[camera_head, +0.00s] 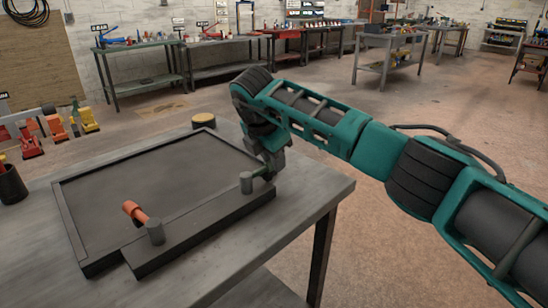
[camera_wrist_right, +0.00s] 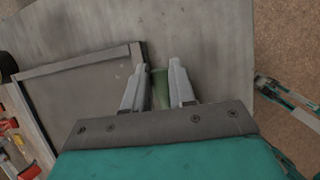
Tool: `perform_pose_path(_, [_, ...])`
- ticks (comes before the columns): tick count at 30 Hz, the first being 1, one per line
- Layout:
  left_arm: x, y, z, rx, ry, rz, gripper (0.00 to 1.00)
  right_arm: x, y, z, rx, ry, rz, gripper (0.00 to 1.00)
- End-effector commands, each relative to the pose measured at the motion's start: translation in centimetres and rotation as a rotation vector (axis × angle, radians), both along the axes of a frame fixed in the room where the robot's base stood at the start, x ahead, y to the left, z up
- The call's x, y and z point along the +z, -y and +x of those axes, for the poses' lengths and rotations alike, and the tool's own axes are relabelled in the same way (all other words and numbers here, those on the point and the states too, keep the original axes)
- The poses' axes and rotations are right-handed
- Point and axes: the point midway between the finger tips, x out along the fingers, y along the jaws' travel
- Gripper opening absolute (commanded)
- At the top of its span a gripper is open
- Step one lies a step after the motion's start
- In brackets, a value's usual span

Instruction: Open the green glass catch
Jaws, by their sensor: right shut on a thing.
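A dark flat frame (camera_head: 190,225) lies on the grey bench, with a dark panel inside its rim. The green catch (camera_head: 260,172) sits at the frame's near right corner beside a short grey post (camera_head: 246,183); most of it is hidden by my gripper. My right gripper (camera_head: 270,168) is shut on the green catch. In the right wrist view the green catch (camera_wrist_right: 160,88) shows between the two fingers of my right gripper (camera_wrist_right: 156,82). An orange catch (camera_head: 134,211) lies tilted by a second grey post (camera_head: 155,232) at the front. My left gripper is not in view.
A round yellow-topped thing (camera_head: 204,121) stands behind the frame. A black cup (camera_head: 11,185) stands at the bench's left. Red and yellow clamps (camera_head: 84,118) show beyond it. The bench top (camera_head: 220,262) is bare in front and right of the frame.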

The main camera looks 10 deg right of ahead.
Motion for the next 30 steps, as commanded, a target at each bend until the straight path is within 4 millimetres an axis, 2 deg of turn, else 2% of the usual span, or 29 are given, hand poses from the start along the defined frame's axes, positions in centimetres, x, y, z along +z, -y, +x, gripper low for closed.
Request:
perform_pose_path(3, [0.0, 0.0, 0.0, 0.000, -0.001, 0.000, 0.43, 0.1, 0.2, 0.0, -0.008, 0.001, -0.001, 0.00])
perform_pose_path(4, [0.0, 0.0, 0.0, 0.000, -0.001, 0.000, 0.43, 0.1, 0.2, 0.0, -0.008, 0.001, -0.001, 0.27])
perform_pose_path(12, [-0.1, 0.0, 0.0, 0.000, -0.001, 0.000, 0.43, 0.0, 0.1, 0.0, -0.004, 0.000, -0.001, 0.51])
perform_pose_path(19, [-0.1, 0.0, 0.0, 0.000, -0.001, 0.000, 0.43, 0.1, 0.0, 0.0, -0.001, -0.001, 0.000, 0.51])
perform_pose_path(22, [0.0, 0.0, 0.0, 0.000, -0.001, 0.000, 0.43, 0.8, -0.1, -0.2, -0.001, 0.000, -0.001, 0.51])
perform_pose_path(26, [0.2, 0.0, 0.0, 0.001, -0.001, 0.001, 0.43, 2.8, -0.5, -0.9, -0.002, 0.004, -0.001, 0.51])
perform_pose_path(30, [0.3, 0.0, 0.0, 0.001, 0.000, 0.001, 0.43, 5.7, -1.2, -2.0, 0.000, 0.005, -0.001, 0.51])
